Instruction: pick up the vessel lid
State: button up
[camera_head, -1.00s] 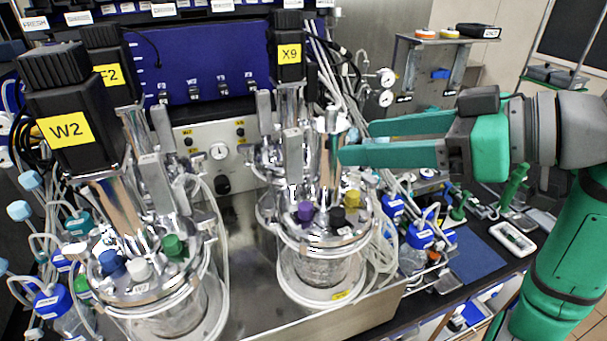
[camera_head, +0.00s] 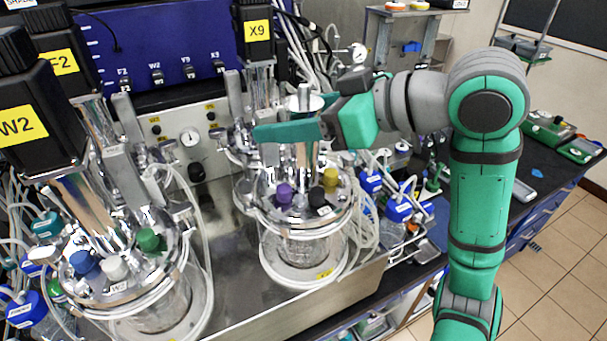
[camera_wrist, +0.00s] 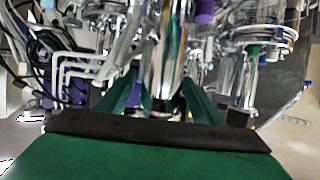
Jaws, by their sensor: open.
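The front right glass vessel (camera_head: 303,246) carries a round steel vessel lid (camera_head: 265,205) with purple, black and yellow caps. A bright steel post with a silver top (camera_head: 304,97) rises from the lid's middle. My gripper (camera_head: 268,131) reaches in level from the right at the post's upper part. Its near green finger crosses in front of the post; the far finger is mostly hidden. In the wrist view, my gripper (camera_wrist: 160,82) is open, with a shiny post (camera_wrist: 167,55) between its fingers. Contact cannot be told. The lid sits on the vessel.
A second vessel (camera_head: 160,303) with a W2 motor head (camera_head: 30,120) stands front left. The X9 motor head (camera_head: 255,28) stands close behind the post. Clear hoses (camera_head: 366,232) and blue-capped bottles (camera_head: 398,212) crowd the right side. Open floor (camera_head: 560,260) lies at the far right.

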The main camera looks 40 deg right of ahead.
jog(key=shift+w+a+f, duration=0.2)
jog(key=shift+w+f, duration=0.05)
jog(key=shift+w, duration=0.4)
grip_shut()
jog(key=shift+r, duration=0.2)
